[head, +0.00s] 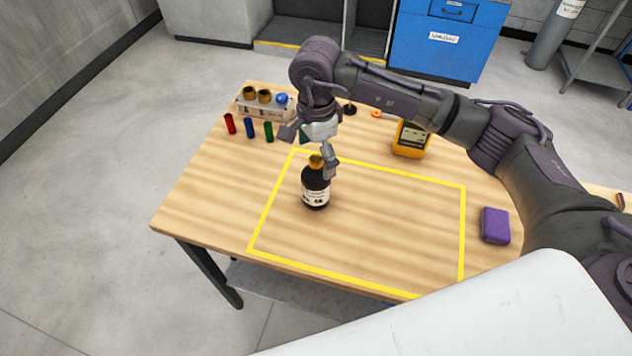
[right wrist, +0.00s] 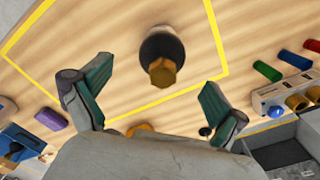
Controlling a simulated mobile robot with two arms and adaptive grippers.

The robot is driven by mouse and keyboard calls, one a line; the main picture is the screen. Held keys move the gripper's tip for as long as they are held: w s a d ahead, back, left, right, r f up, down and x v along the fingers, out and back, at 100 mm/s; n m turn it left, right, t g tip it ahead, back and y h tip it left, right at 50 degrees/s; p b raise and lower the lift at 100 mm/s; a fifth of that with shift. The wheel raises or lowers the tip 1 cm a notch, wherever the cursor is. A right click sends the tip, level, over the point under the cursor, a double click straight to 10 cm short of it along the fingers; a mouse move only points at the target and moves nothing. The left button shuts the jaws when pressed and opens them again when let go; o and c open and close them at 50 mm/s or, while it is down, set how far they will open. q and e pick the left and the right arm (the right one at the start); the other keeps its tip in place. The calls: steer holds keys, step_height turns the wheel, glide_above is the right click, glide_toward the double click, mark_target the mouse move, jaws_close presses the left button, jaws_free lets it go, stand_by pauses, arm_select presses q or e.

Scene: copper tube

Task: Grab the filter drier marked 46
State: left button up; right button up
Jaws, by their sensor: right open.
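The filter drier (head: 315,183) is a black bottle-like cylinder with a copper end on top and a white label; the label appears to read 46. It stands upright inside the yellow outline, near its left side. In the right wrist view the drier (right wrist: 157,46) shows from above, between and beyond my fingertips. My right gripper (head: 308,152) is open and empty, beside and just behind the drier's top, with one finger close to the copper end. In the right wrist view its green-padded fingers (right wrist: 156,75) are spread wide. My left gripper is out of view.
Behind on the wooden table (head: 215,190) are a rack (head: 262,108) with copper and blue pieces, and red, blue and green cylinders (head: 249,128). A yellow meter (head: 411,140) stands at the back right, a purple block (head: 495,226) at the right. The outlined area is otherwise clear.

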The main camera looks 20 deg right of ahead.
mark_target(316, 169)
steer(key=shift+f+p, duration=0.3)
step_height(316, 169, down, 4)
steer(key=shift+w+r+p, duration=0.15)
steer(key=shift+r+p, duration=0.05)
steer(key=shift+p, duration=0.85)
steer(key=shift+f, duration=0.6)
steer(key=shift+w+r, duration=0.1)
jaws_close()
